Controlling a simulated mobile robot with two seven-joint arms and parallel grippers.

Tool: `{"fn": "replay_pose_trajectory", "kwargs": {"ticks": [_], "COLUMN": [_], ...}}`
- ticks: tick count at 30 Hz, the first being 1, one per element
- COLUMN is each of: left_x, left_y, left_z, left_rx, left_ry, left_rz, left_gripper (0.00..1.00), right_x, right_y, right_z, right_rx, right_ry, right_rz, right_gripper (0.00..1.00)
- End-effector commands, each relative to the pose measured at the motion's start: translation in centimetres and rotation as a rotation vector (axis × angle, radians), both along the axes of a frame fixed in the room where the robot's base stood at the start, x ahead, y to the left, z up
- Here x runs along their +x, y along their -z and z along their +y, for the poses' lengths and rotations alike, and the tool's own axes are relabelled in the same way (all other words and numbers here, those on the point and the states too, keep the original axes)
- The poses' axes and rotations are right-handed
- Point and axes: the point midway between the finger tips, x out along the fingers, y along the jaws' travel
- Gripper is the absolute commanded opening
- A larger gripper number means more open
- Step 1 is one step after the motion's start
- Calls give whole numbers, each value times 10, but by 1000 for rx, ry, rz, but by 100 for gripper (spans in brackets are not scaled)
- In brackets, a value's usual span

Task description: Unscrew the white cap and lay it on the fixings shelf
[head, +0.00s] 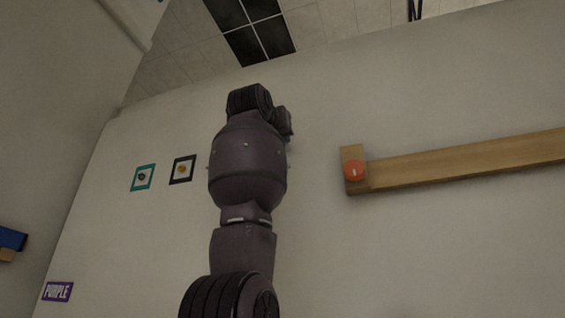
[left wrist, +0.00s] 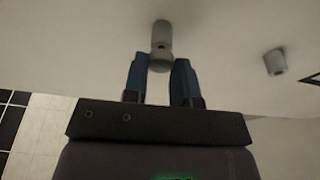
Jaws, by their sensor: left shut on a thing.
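In the left wrist view, my left gripper (left wrist: 160,68) has its two blue fingers shut on a pale grey-white cap (left wrist: 159,62). The cap is in line with a grey post (left wrist: 161,36) by the wall; I cannot tell whether they are still joined. In the head view my arm rises through the middle and hides the gripper and the cap. A long wooden board (head: 460,164) on the wall at the right may be the fixings shelf; I see no label on it. My right gripper is not in view.
A red-orange knob (head: 355,171) is at the board's left end. Two small framed pictures (head: 182,169) hang left of my arm, above a PURPLE sign (head: 57,291). Another grey cylinder (left wrist: 275,62) is on the wall, apart from my fingers. The wall between arm and board is bare.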

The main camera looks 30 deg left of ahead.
Motion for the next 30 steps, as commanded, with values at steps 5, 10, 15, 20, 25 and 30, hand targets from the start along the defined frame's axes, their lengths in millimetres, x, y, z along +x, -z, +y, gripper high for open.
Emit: {"fn": "replay_pose_trajectory", "kwargs": {"ticks": [5,10,15,20,25,30], "left_x": [0,0,0,0,0,0], "left_y": [-1,-1,0,0,-1,-2], "left_z": [-1,-1,-1,-1,-2,-2], "left_rx": [-179,-328,-376,-375,-423,-598], "left_ry": [1,1,0,0,1,0], "left_rz": [-43,-78,-90,-90,-100,-142], "left_gripper": [8,8,8,8,8,8], "right_x": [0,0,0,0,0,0], "right_y": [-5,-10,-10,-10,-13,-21], "right_z": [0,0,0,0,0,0], "right_rx": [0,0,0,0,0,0], "right_ry": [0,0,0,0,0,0], "right_rz": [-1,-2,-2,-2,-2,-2], "right_gripper": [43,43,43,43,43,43]}}
